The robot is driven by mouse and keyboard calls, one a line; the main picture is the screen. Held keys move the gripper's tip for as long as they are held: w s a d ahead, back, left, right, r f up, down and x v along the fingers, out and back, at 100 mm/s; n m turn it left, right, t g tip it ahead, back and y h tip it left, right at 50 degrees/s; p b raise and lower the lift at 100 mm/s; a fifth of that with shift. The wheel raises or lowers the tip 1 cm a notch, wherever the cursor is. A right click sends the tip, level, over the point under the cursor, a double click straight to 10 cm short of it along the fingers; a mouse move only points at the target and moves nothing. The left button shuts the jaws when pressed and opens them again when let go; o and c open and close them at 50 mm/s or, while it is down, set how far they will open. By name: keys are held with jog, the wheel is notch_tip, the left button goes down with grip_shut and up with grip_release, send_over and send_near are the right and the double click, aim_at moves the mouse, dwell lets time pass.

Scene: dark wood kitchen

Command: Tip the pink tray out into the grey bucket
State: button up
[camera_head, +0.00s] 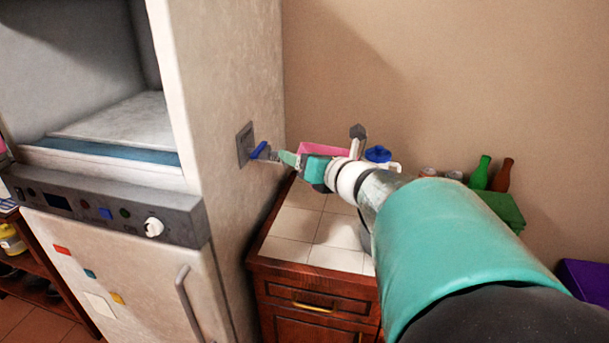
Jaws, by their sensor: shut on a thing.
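The pink tray (325,149) shows as a strip just behind my gripper, above the back of the white-tiled counter. What the tray holds cannot be seen. A small grey piece (365,236) shows at the left edge of my teal arm, above the counter. It may be part of the grey bucket, but my arm covers the rest.
The tall appliance (235,90) with a wall plate (245,144) stands close at the left. Behind my arm are a blue-topped item (378,153), a green bottle (481,172), a brown bottle (503,175) and a green box (503,209). The counter's front left tiles (300,225) are clear.

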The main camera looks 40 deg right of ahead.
jog(key=shift+m+t, duration=0.5)
jog(key=shift+m, duration=0.1)
jog(key=shift+s+d+r+p, duration=0.45)
jog(key=shift+d+r, duration=0.2)
jog(key=shift+d, duration=0.05)
jog(key=shift+s+d+r+p, duration=0.4)
jog(key=shift+s+d+r, duration=0.05)
jog(key=shift+d+r, duration=0.2)
jog(key=shift+s+d+r, duration=0.3)
jog(key=shift+d, duration=0.15)
jog(key=shift+s+d+r+m+t+p, duration=0.2)
jog(key=shift+s+d+m+t+p, duration=0.1)
jog(key=shift+s+d+m+p, duration=0.15)
jog(key=shift+s+d+r+m+t+p, duration=0.2)
jog(key=shift+d+m+t, duration=0.15)
jog(key=shift+d, duration=0.2)
